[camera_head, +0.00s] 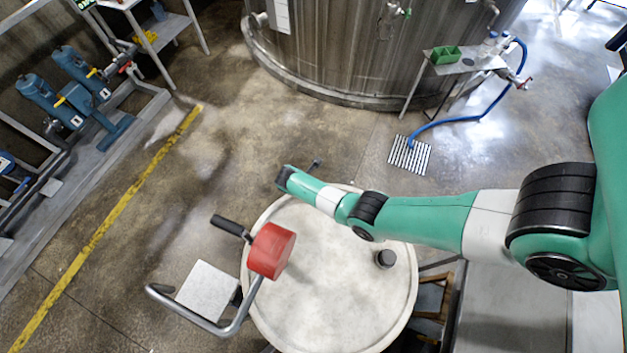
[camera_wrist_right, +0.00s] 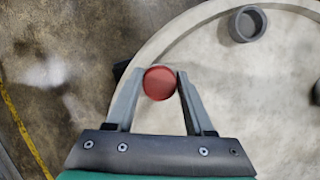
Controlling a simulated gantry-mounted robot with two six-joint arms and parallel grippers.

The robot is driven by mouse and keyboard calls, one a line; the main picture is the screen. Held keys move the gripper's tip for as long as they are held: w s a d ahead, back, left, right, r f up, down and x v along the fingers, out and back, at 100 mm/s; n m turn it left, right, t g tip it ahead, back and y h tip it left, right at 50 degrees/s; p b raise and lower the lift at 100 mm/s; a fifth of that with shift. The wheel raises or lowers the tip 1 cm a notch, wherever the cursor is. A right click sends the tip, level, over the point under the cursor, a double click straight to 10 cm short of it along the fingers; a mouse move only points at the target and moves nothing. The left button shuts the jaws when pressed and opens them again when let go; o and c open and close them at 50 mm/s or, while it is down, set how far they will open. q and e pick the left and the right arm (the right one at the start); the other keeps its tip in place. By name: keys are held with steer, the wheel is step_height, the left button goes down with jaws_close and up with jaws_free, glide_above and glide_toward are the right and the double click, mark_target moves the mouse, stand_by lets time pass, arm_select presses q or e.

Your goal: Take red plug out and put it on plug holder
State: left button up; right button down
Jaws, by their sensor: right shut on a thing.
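The red plug (camera_wrist_right: 160,83) shows in the right wrist view as a round red face between the fingers of my right gripper (camera_wrist_right: 158,79), which is shut on it. In the head view my right arm reaches in from the right over the round pale top; its fingertips and the plug cannot be made out there. A grey round cup (camera_wrist_right: 248,24), which looks like the plug holder, stands on the pale top up and right of the gripper. A dark round cup also shows near the top's right side in the head view (camera_head: 385,259). My left gripper is not in view.
The round pale top (camera_head: 325,300) has clear room in its middle. At its left stands a red cylinder (camera_head: 271,250) beside a bent metal bar (camera_head: 232,326) and a black handle (camera_head: 230,228). A large steel tank (camera_head: 350,50) stands behind; open floor lies at the left.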

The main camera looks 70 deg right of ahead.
steer(key=shift+r+n+t+p, duration=0.15)
steer(key=shift+n+t+p, duration=0.25)
steer(key=shift+n+p, duration=0.55)
steer(key=n+t+p, duration=0.1)
steer(key=n, duration=0.1)
steer(key=shift+n+h+p, duration=0.3)
steer(key=shift+n+p, duration=0.05)
steer(key=shift+f+n, duration=0.2)
steer(key=shift+n, duration=0.2)
steer(key=shift+r+n+t+p, duration=0.1)
steer(key=shift+n+t+p, duration=0.25)
steer(key=shift+n, duration=0.25)
steer(key=shift+n+t, duration=0.25)
steer(key=shift+n, duration=0.45)
steer(key=shift+n+t, duration=0.5)
steer(key=shift+n, duration=0.7)
